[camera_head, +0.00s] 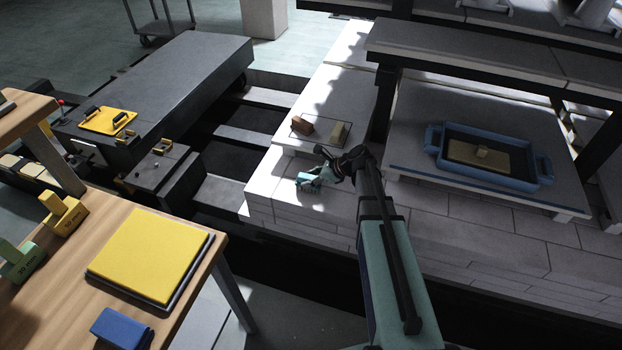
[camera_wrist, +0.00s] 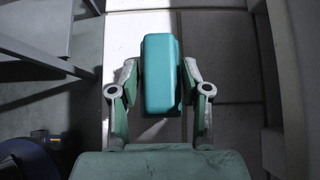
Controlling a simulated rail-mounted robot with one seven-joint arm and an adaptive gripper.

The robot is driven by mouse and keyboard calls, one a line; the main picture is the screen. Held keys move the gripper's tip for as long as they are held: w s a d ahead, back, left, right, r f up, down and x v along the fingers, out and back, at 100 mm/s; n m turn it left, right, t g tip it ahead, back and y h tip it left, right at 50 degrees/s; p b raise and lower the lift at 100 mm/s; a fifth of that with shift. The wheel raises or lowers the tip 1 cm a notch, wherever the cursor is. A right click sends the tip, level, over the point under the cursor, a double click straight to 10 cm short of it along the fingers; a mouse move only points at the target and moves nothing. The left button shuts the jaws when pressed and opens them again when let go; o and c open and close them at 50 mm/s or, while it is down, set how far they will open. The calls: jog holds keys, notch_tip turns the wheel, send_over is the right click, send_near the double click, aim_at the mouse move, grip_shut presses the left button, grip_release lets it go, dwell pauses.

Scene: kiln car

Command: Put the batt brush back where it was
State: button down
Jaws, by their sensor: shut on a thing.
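My gripper (camera_head: 330,170) is over the pale brick deck of the kiln car, near its left front corner. In the wrist view my gripper (camera_wrist: 160,95) is shut on a teal, rounded block (camera_wrist: 160,75), which I take to be the batt brush. No bristles show. The held brush is also seen in the head view, as a small teal shape (camera_head: 308,179) close above the deck. I cannot tell whether it touches the deck.
Behind my gripper, a reddish-brown block (camera_head: 302,126) and a beige block (camera_head: 340,132) lie within a dark outline. A blue tray (camera_head: 436,152) stands right, under a raised shelf (camera_head: 470,55). A wooden table (camera_head: 75,255) with a yellow slab (camera_head: 150,255) is front left.

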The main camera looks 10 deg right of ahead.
jog(key=c, duration=0.5)
grip_release()
jog(key=shift+f, duration=0.15)
jog(key=shift+c, duration=0.2)
jog(key=shift+r, duration=0.25)
jog(key=v, duration=1.2)
jog(key=shift+f, duration=0.1)
